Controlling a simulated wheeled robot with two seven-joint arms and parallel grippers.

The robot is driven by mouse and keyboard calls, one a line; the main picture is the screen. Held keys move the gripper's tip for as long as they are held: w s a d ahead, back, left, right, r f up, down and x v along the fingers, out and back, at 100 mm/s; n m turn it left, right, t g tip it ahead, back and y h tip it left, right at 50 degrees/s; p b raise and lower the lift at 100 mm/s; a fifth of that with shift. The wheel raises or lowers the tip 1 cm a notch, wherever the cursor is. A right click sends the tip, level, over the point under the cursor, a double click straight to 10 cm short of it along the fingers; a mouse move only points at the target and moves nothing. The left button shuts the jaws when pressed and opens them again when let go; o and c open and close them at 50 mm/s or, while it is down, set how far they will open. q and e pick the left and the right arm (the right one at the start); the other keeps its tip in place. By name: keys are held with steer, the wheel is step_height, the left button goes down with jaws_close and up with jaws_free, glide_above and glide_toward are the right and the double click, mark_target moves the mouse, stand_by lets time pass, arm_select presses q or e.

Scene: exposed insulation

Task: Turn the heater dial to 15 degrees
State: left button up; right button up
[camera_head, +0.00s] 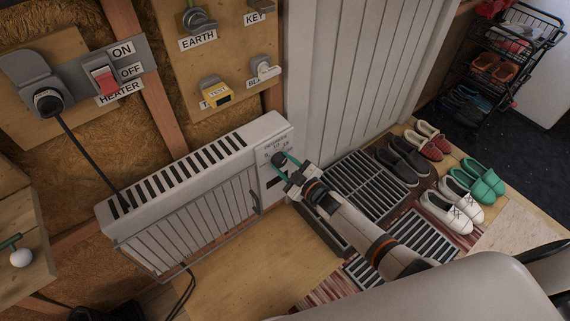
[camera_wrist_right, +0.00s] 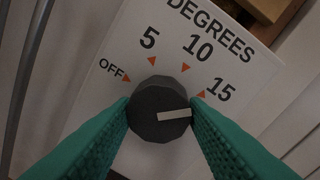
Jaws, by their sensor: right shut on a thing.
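The white heater (camera_head: 190,185) stands low against the insulated wall. Its dial panel is at its right end. The dial is a black round knob (camera_wrist_right: 157,105) on a white panel marked OFF, 5, 10 and 15 under the word DEGREES. My right gripper (camera_head: 284,163) reaches the panel, and its green fingers (camera_wrist_right: 160,110) are shut on the knob from both sides. The knob's pale pointer (camera_wrist_right: 174,115) points right, a little below the orange arrow of the 15 mark (camera_wrist_right: 216,91). My left gripper is not in view.
A red heater switch (camera_head: 104,79) marked ON and OFF and a black plug (camera_head: 48,101) are on the wall. Several shoes (camera_head: 455,208) and floor grates (camera_head: 365,187) lie right of the heater. A wire rack (camera_head: 510,60) stands at the back right.

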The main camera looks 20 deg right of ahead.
steer(key=shift+f, duration=0.1)
steer(key=o, duration=1)
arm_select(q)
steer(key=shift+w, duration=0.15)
arm_select(e)
steer(key=shift+s+d, duration=0.15)
steer(key=shift+s, duration=0.1)
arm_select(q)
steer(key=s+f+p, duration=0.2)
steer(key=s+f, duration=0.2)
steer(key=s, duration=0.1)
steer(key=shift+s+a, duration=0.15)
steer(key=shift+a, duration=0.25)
arm_select(e)
steer(key=v, duration=1.1)
steer(key=shift+s+d, duration=0.1)
steer(key=shift+s, duration=0.15)
